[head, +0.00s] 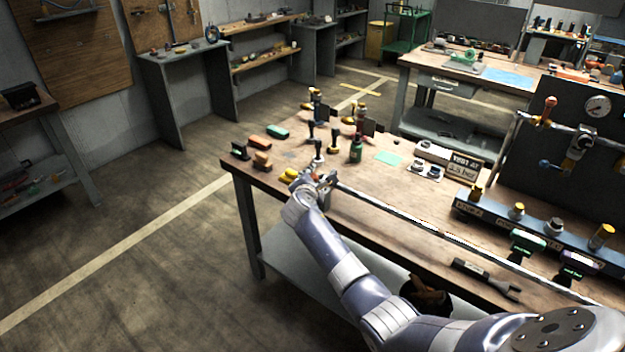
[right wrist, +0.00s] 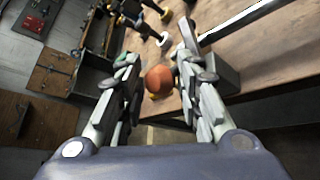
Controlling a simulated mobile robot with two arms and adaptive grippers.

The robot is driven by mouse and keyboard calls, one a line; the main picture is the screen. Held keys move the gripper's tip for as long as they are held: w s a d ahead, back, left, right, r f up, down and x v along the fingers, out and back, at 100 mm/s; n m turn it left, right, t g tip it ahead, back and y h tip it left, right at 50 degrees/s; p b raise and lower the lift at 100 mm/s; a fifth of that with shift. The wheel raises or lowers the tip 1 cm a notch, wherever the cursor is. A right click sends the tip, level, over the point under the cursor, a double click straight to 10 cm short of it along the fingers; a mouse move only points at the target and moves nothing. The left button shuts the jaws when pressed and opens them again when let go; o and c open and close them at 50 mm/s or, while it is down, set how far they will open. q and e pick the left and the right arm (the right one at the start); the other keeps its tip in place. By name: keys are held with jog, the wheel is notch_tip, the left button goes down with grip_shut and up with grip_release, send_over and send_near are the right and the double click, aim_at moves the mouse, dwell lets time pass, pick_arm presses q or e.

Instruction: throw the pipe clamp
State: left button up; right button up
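My right gripper (head: 316,181) is over the near-left part of the wooden workbench (head: 395,212). In the right wrist view its two fingers (right wrist: 160,85) stand apart, with an orange-red rounded knob (right wrist: 160,78) between them and a little yellow below it. I see a gap beside the knob and no clear contact. A long metal bar (head: 420,222) runs along the bench from beside the gripper. I cannot tell for certain which part is the pipe clamp. My left gripper is out of view.
Several upright clamps with dark bodies (head: 318,112) stand behind the gripper, near a green bottle (head: 356,150). Orange and green blocks (head: 259,142) lie at the far-left corner. A gauge panel (head: 598,106) and a row of knobs (head: 517,211) occupy the right side.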

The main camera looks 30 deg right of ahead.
jog(key=shift+o, duration=0.8)
jog(key=shift+w+d+r+h, duration=0.15)
jog(key=shift+w+d+r, duration=0.1)
jog(key=shift+r, duration=0.2)
jog(key=shift+w+d+r+h, duration=0.15)
jog(key=shift+d+r, duration=0.1)
jog(key=shift+r, duration=0.2)
jog(key=shift+d+f, duration=0.1)
jog(key=shift+d, duration=0.15)
jog(key=shift+s+d+f, duration=0.1)
jog(key=shift+d+f, duration=0.1)
jog(key=shift+d, duration=0.05)
jog(key=shift+d+f, duration=0.1)
jog(key=shift+f, duration=0.15)
jog(key=shift+s+a+r, duration=0.15)
jog(key=shift+s+a, duration=0.1)
jog(key=shift+a, duration=0.25)
jog(key=v, duration=1.1)
jog(key=shift+s+d, duration=0.2)
jog(key=shift+d, duration=0.15)
